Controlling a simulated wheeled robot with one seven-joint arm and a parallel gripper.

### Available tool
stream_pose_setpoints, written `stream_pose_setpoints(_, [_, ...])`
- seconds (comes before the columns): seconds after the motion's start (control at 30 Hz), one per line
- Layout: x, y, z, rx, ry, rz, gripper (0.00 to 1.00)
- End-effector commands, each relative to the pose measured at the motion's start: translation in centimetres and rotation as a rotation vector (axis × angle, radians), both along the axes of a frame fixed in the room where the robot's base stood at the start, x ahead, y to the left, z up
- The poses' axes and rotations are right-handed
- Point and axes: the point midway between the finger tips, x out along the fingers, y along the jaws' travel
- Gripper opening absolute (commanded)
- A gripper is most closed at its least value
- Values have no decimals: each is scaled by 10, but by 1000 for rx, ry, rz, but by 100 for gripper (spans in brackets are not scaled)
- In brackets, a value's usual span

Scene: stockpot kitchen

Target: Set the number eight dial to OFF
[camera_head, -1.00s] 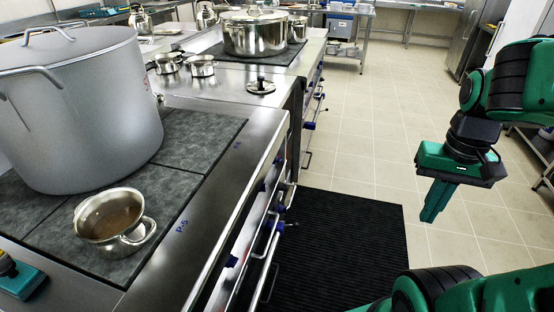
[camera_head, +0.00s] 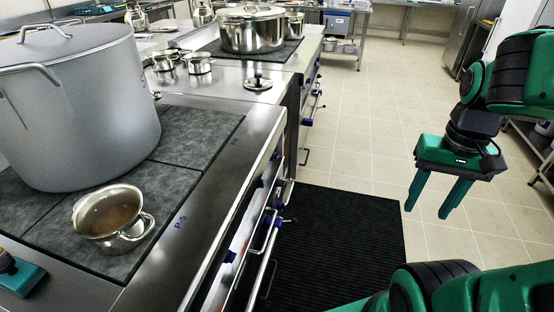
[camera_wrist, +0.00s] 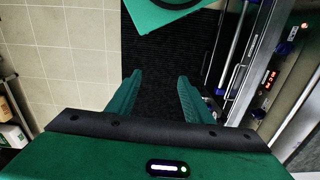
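Blue dials line the front of the steel stove in the head view, among them a near one (camera_head: 229,256), a middle one (camera_head: 260,183) and a farther one (camera_head: 307,122). I cannot read their numbers or settings, so I cannot tell which is number eight. The wrist view shows blue dials (camera_wrist: 285,47) at the right, near a red lit display (camera_wrist: 270,78). My gripper (camera_head: 426,210) hangs over the tiled floor, right of the stove and well apart from the dials. Its two fingers are spread and empty; the gap also shows in the wrist view (camera_wrist: 158,82).
A large grey stockpot (camera_head: 85,105) and a small steel pot (camera_head: 108,215) stand on the cooktop. Rail handles (camera_head: 268,240) stick out from the stove front. A black ribbed mat (camera_head: 345,250) lies before it.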

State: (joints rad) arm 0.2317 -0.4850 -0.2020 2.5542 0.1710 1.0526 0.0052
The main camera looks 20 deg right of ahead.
Motion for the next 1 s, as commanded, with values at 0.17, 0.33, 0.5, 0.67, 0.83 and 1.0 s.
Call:
stream_pose_setpoints(0.17, [46, -6, -6, 1, 24, -26, 50])
stream_pose_setpoints(0.33, [98, -7, -22, 23, 38, -58, 50])
stream_pose_setpoints(0.5, [148, -4, -46, 71, 47, -91, 50])
stream_pose_setpoints(0.67, [193, 3, -76, 137, 55, -125, 50])
stream_pose_setpoints(0.83, [237, 14, -112, 229, 62, -171, 50])
stream_pose_setpoints(1.0, [277, 29, -149, 341, 68, -230, 50])
